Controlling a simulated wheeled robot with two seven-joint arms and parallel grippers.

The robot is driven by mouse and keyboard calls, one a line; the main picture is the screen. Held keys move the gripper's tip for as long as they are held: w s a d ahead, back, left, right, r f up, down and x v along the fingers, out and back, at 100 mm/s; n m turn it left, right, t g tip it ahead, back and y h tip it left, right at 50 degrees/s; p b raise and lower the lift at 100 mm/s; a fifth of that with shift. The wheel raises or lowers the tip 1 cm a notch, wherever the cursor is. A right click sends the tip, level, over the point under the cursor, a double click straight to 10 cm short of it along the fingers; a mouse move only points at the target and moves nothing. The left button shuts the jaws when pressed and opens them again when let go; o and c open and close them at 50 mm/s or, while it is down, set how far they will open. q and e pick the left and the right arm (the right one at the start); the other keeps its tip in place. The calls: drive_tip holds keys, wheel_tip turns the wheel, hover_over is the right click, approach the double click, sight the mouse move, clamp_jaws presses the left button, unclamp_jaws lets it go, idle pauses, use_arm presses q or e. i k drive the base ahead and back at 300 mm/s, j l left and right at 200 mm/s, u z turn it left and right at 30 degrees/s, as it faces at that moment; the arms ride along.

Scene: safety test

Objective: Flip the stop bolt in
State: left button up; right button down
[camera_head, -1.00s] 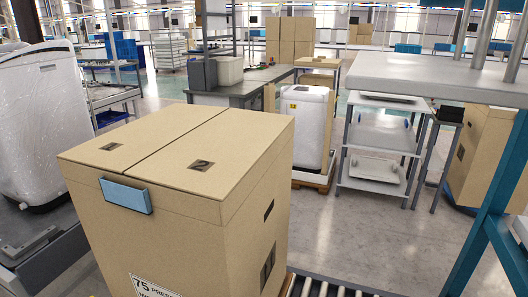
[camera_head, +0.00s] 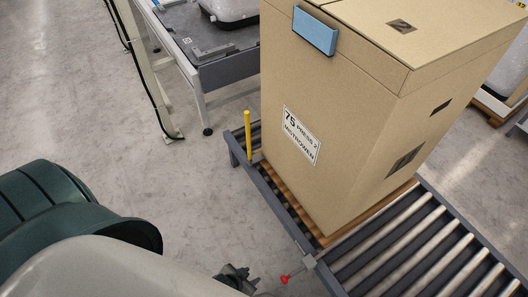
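A small lever with a red knob (camera_head: 285,280) sticks out from the near edge of the roller conveyor frame, low in the picture; it looks like the stop bolt. A yellow upright post (camera_head: 248,136) stands at the conveyor's left end. My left gripper (camera_head: 250,282) is small and dark at the bottom edge, to the left of the red knob and apart from it in the picture. Its fingers are partly cut off and too small to tell open from shut. My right gripper is not in view.
A grey workbench (camera_head: 235,70) is behind at the upper left. The floor (camera_head: 90,110) at the left is clear.

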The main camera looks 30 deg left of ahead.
sight(303, 267)
drive_tip(key=u, duration=0.8)
drive_tip(key=k+l+z, duration=0.1)
drive_tip(key=k+z, duration=0.15)
drive_tip(key=k, duration=0.65)
